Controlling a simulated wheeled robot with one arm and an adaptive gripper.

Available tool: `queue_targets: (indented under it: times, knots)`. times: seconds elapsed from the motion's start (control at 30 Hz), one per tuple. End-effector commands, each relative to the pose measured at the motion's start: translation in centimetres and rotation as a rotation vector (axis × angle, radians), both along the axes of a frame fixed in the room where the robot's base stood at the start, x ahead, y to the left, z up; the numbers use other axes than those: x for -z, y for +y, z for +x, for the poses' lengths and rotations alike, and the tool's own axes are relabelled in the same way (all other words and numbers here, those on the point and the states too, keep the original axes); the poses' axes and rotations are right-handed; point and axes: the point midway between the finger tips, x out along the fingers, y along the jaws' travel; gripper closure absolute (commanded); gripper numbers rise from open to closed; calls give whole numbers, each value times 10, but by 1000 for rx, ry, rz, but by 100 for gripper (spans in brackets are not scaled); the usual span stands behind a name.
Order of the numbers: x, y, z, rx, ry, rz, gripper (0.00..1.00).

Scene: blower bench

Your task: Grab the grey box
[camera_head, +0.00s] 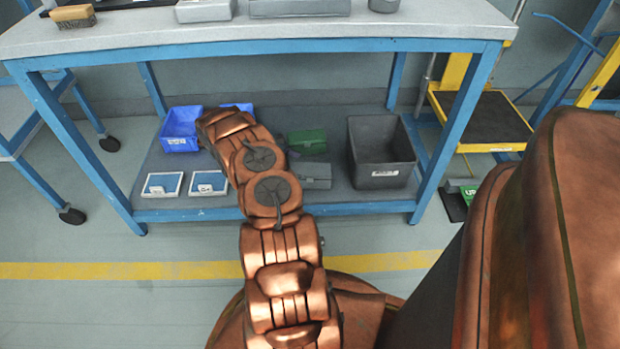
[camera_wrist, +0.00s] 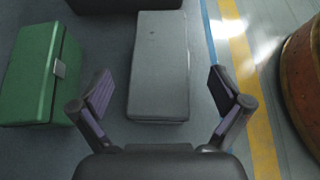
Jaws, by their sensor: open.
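The grey box (camera_wrist: 158,68) lies on the lower shelf in the wrist view, long and flat-topped. My gripper (camera_wrist: 163,90) is open, with one finger to the left of the box's near end and one to the right. The fingers look clear of its sides; the height between them and the box is hard to judge. In the head view the grey box (camera_head: 314,176) sits on the lower shelf, partly behind my arm.
A green box (camera_wrist: 42,75) stands left of the grey box. A black bin (camera_head: 380,155) is on the shelf (camera_head: 345,200) to the right. Blue bins (camera_head: 181,130) and small trays (camera_head: 162,185) are at the left. The blue-framed tabletop (camera_head: 260,36) overhangs the shelf.

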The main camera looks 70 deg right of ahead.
Motion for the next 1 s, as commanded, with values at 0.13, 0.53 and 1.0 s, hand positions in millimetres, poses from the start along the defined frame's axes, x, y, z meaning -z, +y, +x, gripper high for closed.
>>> queue_targets:
  times: [0.13,0.53,1.0]
  knots:
    - [11,-7,-16,0,1,0,0]
    - [14,-12,-24,-1,-3,-1,0]
    - [14,-12,-24,-1,-3,-1,49]
